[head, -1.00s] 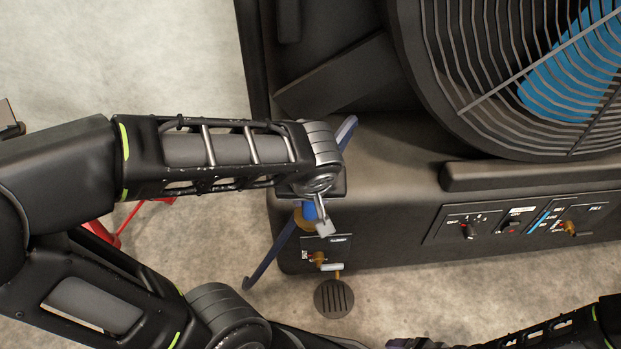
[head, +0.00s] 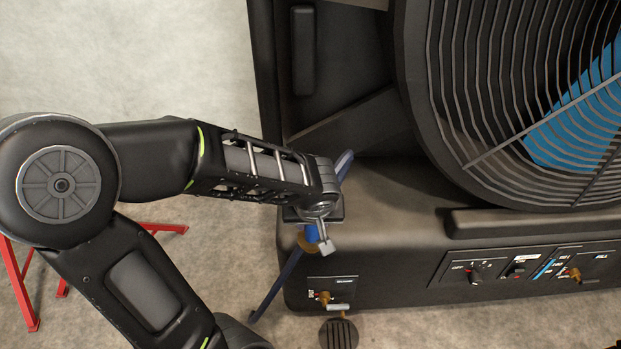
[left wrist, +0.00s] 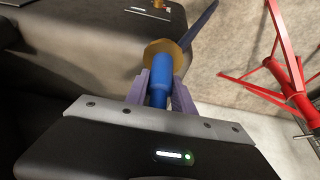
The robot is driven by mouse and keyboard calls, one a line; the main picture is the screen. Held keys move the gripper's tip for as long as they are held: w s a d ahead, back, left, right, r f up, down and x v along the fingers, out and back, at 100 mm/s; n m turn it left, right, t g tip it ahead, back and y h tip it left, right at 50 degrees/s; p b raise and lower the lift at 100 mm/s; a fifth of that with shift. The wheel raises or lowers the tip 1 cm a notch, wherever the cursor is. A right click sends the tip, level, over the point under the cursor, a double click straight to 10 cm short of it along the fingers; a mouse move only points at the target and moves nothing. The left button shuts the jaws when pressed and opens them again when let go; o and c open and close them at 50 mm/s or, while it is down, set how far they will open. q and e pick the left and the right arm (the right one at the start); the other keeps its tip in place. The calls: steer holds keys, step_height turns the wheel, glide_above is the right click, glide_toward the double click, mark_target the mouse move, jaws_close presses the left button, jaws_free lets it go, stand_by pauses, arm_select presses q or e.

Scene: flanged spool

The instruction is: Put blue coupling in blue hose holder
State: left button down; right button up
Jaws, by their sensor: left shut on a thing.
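My left gripper (head: 314,226) points down at the near left corner of the black machine. It is shut on the blue coupling (head: 311,235), a blue cylinder with a brass-coloured collar. In the left wrist view the blue coupling (left wrist: 162,75) sits between the two purple-grey fingers, its collar beyond the fingertips. A long dark blue bar (head: 283,282) runs diagonally behind the coupling. It also shows in the left wrist view (left wrist: 200,27). I cannot tell whether it belongs to the coupling or stands apart. I cannot make out a blue hose holder. My right gripper is out of view.
The black machine (head: 400,215) carries a large round grille (head: 480,110) and a front switch panel (head: 530,267). A small valve panel (head: 331,290) is at its lower left, above a floor drain (head: 339,334). A red stand (head: 20,285) is at left. Bare floor lies around.

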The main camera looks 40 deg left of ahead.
arm_select(q)
steer(key=w+a+p, duration=0.1)
steer(key=w+a, duration=0.6)
steer(key=w, duration=0.2)
steer(key=shift+w, duration=0.25)
steer(key=shift+s+x, duration=0.15)
steer(key=shift+x, duration=0.75)
steer(key=shift+s+x, duration=0.1)
steer(key=shift+x, duration=0.8)
steer(key=shift+d+f, duration=0.1)
steer(key=shift+f, duration=0.05)
steer(key=shift+f, duration=0.1)
steer(key=c, duration=1.5)
jaws_free()
steer(key=shift+f, duration=0.1)
steer(key=shift+c, duration=0.2)
steer(key=o, duration=0.5)
steer(key=shift+c, duration=0.2)
